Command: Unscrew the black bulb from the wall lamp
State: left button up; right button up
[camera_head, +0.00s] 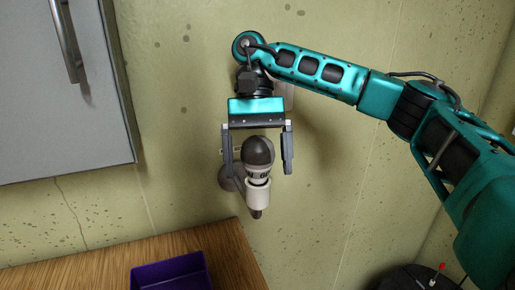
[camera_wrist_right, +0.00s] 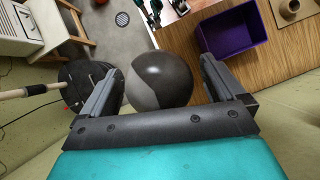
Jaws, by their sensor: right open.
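The black bulb (camera_head: 258,152) sits upright in the white socket of the wall lamp (camera_head: 257,194), whose round plate is on the wall behind. My right gripper (camera_head: 257,165) points down from above, open, with one finger on each side of the bulb. In the right wrist view the dark round top of the bulb (camera_wrist_right: 160,80) shows between the two open fingers of my right gripper (camera_wrist_right: 165,85), with a visible gap to at least the right finger. The socket is hidden under the bulb there. My left gripper is not in view.
A grey cabinet (camera_head: 60,95) with a metal handle hangs at the upper left. Below is a wooden worktop (camera_head: 225,255) with a purple bin (camera_head: 170,272), also seen in the right wrist view (camera_wrist_right: 232,30). A round black surface (camera_head: 415,278) is at lower right.

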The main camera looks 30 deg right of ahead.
jog(key=v, duration=0.7)
jog(key=shift+r, duration=0.3)
jog(key=shift+c, duration=0.4)
jog(key=r+m+t, duration=0.1)
jog(key=r+m, duration=0.1)
jog(key=s+r+m+t+h, duration=0.1)
jog(key=m+t, duration=0.1)
jog(key=m, duration=0.1)
jog(key=s+r+m+t, duration=0.1)
jog(key=r+m, duration=0.1)
jog(key=shift+s+a+r+m+t, duration=0.15)
jog(key=shift+s+r+m+t, duration=0.1)
jog(key=shift+r+m+t, duration=0.05)
jog(key=shift+s+r+m, duration=0.1)
jog(key=shift+r+m, duration=0.05)
jog(key=shift+m, duration=0.25)
jog(key=shift+f, duration=0.55)
jog(key=f, duration=0.3)
jog(key=f+b, duration=0.1)
jog(key=f, duration=0.2)
jog(key=a+f+b, duration=0.1)
jog(key=f, duration=0.2)
jog(key=shift+s+f, duration=0.2)
jog(key=shift+f, duration=0.2)
jog(key=shift+a+f, duration=0.15)
jog(key=shift+f, duration=0.7)
